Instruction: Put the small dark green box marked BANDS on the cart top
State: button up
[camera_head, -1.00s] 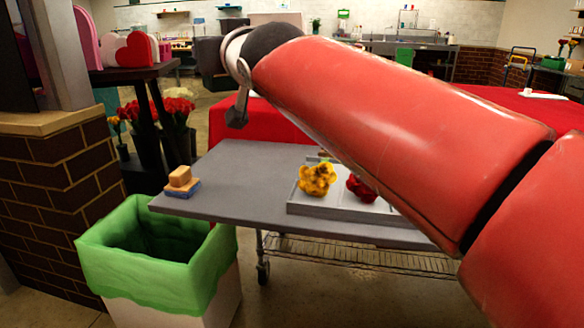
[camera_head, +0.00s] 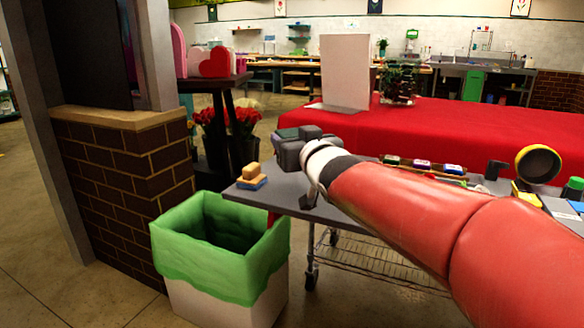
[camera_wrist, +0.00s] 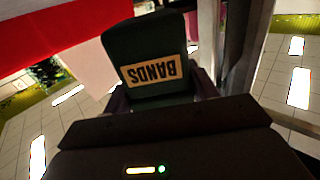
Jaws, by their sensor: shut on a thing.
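The small dark green box marked BANDS (camera_wrist: 148,45) is held between the fingers of my gripper (camera_wrist: 160,90) in the wrist view. Its tan label appears upside down there. In the head view my gripper (camera_head: 300,148) is at the end of my arm, above the far left part of the grey cart top (camera_head: 290,199), with the box (camera_head: 287,132) only partly showing at its far side. The gap between the box and the cart top cannot be judged.
Tan and blue blocks (camera_head: 251,177) sit on the cart's left corner. A green-lined bin (camera_head: 220,245) stands in front of that corner. A red-covered table (camera_head: 450,125) holding a white panel (camera_head: 345,72) is behind. Several small items lie on the cart's far right part.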

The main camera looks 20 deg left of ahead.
notch_tip(320, 180, down, 5)
jog(key=shift+f+b, duration=0.2)
jog(key=shift+b, duration=1.05)
jog(key=shift+f, duration=0.1)
jog(key=o, duration=1)
